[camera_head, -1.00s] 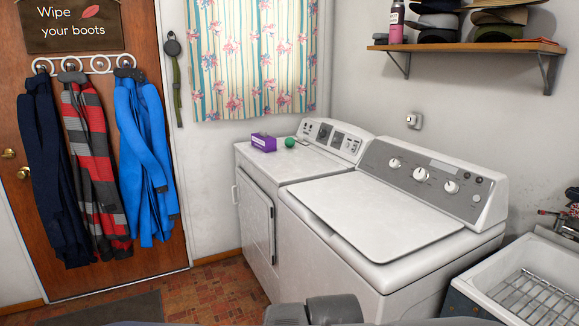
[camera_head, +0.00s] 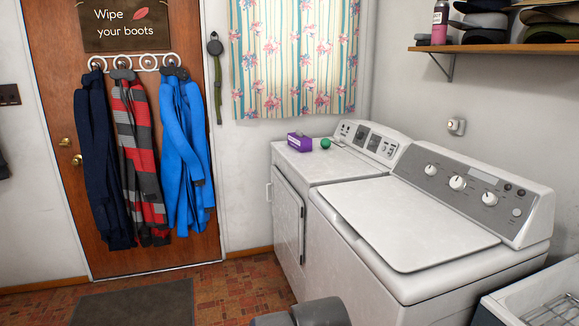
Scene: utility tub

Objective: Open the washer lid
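The washer (camera_head: 380,275) is the white top-loading machine at the right, with a grey control panel (camera_head: 470,190) and several white knobs along its back. Its flat white lid (camera_head: 410,222) lies shut on top. My gripper is not in view. Grey rounded parts of my arm (camera_head: 305,314) show at the bottom edge, in front of the washer's lower front. They look apart from the lid.
A white dryer (camera_head: 288,220) stands left of the washer, with a purple box (camera_head: 299,142) and a green ball (camera_head: 325,143) on top. A utility tub (camera_head: 540,300) stands at the right. A shelf (camera_head: 500,49) hangs above. Floor (camera_head: 235,285) is open by the door (camera_head: 60,150).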

